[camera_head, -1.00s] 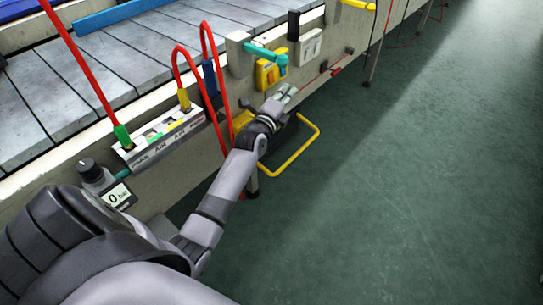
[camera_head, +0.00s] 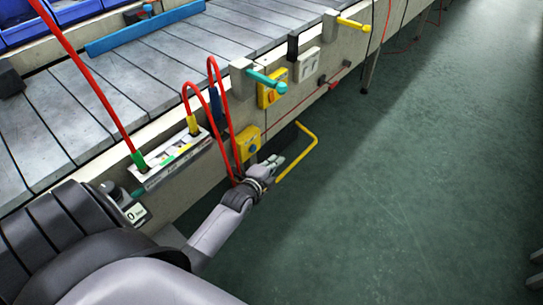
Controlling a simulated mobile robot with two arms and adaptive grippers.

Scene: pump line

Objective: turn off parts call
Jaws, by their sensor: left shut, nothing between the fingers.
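Farther along the side are a yellow box (camera_head: 265,97) partly behind a teal lever (camera_head: 267,82), and a pale switch plate (camera_head: 307,65). No label reading parts call is legible, so I cannot tell which control it is. My right gripper is not in view.
A yellow tube frame (camera_head: 303,158) juts out low beside my gripper. Red hoses (camera_head: 229,127) loop down from a labelled connector panel (camera_head: 174,161). A yellow lever (camera_head: 353,24) sits farther along.

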